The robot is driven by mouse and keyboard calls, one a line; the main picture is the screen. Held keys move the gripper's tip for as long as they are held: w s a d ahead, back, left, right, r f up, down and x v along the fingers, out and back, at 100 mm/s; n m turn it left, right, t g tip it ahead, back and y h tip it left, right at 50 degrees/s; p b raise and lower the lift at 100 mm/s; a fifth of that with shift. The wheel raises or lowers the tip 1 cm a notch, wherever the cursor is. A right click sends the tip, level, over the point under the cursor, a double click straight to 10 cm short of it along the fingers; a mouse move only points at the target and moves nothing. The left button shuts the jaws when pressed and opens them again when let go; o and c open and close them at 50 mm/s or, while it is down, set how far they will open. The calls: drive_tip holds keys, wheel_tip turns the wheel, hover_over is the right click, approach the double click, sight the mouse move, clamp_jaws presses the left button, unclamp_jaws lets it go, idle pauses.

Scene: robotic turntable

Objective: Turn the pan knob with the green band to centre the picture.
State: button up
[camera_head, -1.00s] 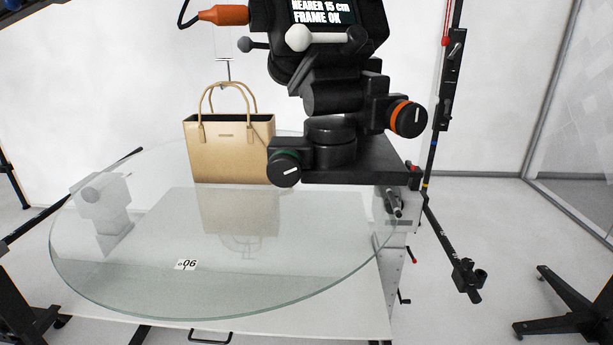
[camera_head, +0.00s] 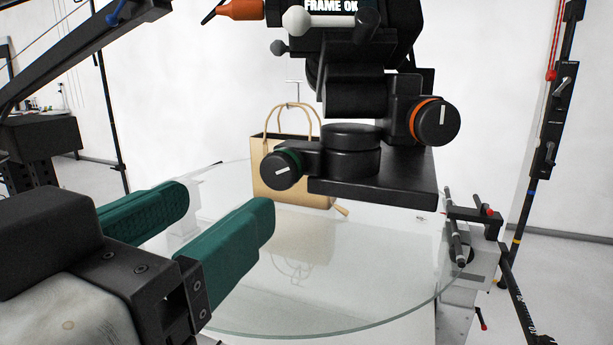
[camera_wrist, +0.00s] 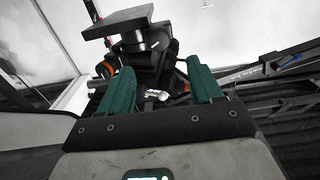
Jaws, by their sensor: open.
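The pan knob with the green band (camera_head: 283,170) is a round black knob with a white line on its face. It sits at the left of the black camera head's base (camera_head: 372,188). My gripper (camera_head: 228,205) is open and empty, with two green fingers, left of and below the knob in the head view. The fingers appear apart from the knob. In the wrist view my gripper (camera_wrist: 161,68) points towards the camera head, and a dark knob with a white line (camera_wrist: 158,42) shows beyond the fingers; its band colour is unclear there.
An orange-banded knob (camera_head: 437,122) sits right of the pan knob. A white-tipped handle (camera_head: 297,20) juts out above. Below are the glass turntable (camera_head: 370,290) and a tan handbag (camera_head: 290,188) behind the pan knob. A stand with rods (camera_head: 545,150) is at right.

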sight(274, 168)
drive_tip(key=p+x, duration=0.1)
drive_tip(key=x, duration=0.9)
drive_tip(key=shift+w+d+f, duration=0.1)
drive_tip(key=shift+w+d, duration=0.05)
drive_tip(key=shift+w, duration=0.15)
drive_tip(key=c, duration=1)
drive_tip(key=shift+p, duration=0.3)
drive_tip(key=shift+n+p, duration=0.3)
drive_tip(key=shift+n, duration=0.1)
